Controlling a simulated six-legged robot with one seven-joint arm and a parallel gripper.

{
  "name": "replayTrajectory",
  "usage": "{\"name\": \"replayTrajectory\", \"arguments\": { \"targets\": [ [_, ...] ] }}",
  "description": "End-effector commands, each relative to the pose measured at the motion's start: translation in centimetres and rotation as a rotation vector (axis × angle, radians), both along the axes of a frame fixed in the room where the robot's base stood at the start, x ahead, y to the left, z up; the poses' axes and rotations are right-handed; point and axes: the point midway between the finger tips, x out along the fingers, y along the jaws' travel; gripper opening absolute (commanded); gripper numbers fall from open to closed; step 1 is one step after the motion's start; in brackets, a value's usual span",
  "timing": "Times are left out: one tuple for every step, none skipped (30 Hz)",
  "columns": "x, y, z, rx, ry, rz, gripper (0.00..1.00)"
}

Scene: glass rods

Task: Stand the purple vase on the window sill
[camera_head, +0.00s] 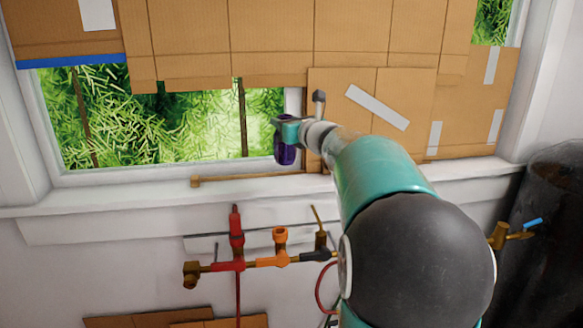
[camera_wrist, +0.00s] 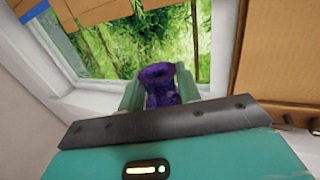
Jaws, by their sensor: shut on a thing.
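The purple vase (camera_head: 286,151) is held in my gripper (camera_head: 288,132) in the head view, in front of the window, near the sill. In the wrist view the purple vase (camera_wrist: 160,83) sits between the two green fingers of my gripper (camera_wrist: 160,90), which are shut on it. The white window sill (camera_head: 130,193) runs under the window. The vase appears over or just above the sill; whether its base touches cannot be told. Its lower end is hidden in the wrist view.
Cardboard sheets (camera_head: 270,45) cover the upper and right window. A thin brown rod (camera_head: 245,180) lies along the sill. Below, a pipe with red and orange fittings (camera_head: 265,262) is on the wall. A dark cylinder (camera_head: 540,220) stands at right. The left sill is clear.

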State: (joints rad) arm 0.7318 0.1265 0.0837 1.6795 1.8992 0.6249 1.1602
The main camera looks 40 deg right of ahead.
Motion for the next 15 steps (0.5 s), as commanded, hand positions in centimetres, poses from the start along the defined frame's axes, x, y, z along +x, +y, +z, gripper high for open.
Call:
{"name": "replayTrajectory", "arguments": {
  "targets": [
    [0.8, -0.2, -0.5, 0.002, 0.001, 0.003, 0.00],
    [1.3, -0.4, -0.9, 0.003, 0.002, 0.003, 0.00],
    [2.1, -0.7, -1.2, 0.003, 0.002, 0.004, 0.00],
    [2.7, -1.0, -1.6, 0.003, 0.003, 0.004, 0.00],
    [3.2, -1.2, -1.9, 0.003, 0.002, 0.004, 0.00],
    [4.0, -1.5, -2.2, 0.003, 0.001, 0.005, 0.00],
    [4.6, -1.7, -2.5, 0.004, 0.001, 0.005, 0.00],
    [5.2, -1.9, -2.8, 0.003, 0.001, 0.004, 0.00],
    [6.0, -2.3, -3.2, 0.002, 0.001, 0.004, 0.00],
    [6.6, -2.5, -3.5, 0.002, 0.001, 0.005, 0.00],
    [7.2, -2.7, -3.7, 0.002, 0.001, 0.005, 0.00],
    [7.9, -2.9, -4.4, 0.003, 0.002, 0.006, 0.00],
    [8.3, -3.1, -5.0, 0.004, 0.002, 0.006, 0.00],
    [8.8, -3.2, -5.6, 0.005, 0.003, 0.006, 0.00],
    [9.4, -3.4, -6.3, 0.003, 0.003, 0.006, 0.00]
  ]
}}
